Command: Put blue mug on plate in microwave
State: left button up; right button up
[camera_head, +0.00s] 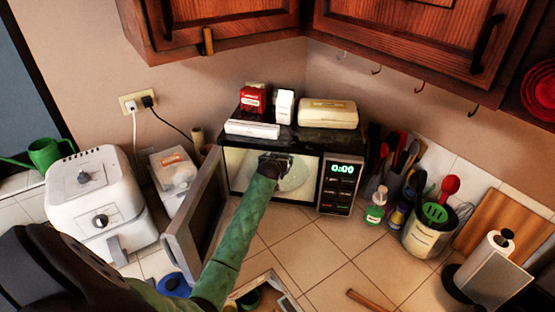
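The microwave (338,205) stands on the tiled counter with its door (196,215) swung open to the left. A pale round plate (299,176) lies inside, partly covered by my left gripper. My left gripper (276,164) reaches into the microwave opening, over the left part of the plate. Its fingers are small and dark, so I cannot tell whether they are open or shut, or whether they hold anything. I see no clear blue mug. A blue round object (172,284) on the counter at lower left may be a mug or a lid. My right gripper is out of view.
An air fryer (95,200) stands left of the open door. Boxes and a cream bread bin (328,113) sit on the microwave. A utensil pot (428,238) and a paper towel holder (492,276) stand at right. The tiles before the microwave are mostly clear.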

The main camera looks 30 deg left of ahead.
pick_arm(q)
jog(key=o, duration=0.9)
jog(key=shift+f, duration=0.1)
jog(key=shift+c, duration=0.2)
jog(key=shift+r, duration=0.2)
jog(key=shift+s+d, duration=0.15)
jog(key=shift+s, duration=0.15)
jog(key=b+v, duration=0.5)
jog(key=v, duration=0.6)
jog(key=shift+r, duration=0.3)
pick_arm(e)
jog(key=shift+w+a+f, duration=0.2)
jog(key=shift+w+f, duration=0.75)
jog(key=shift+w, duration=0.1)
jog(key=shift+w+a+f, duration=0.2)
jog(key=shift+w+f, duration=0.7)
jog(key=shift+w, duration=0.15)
pick_arm(q)
jog(key=shift+s, duration=0.15)
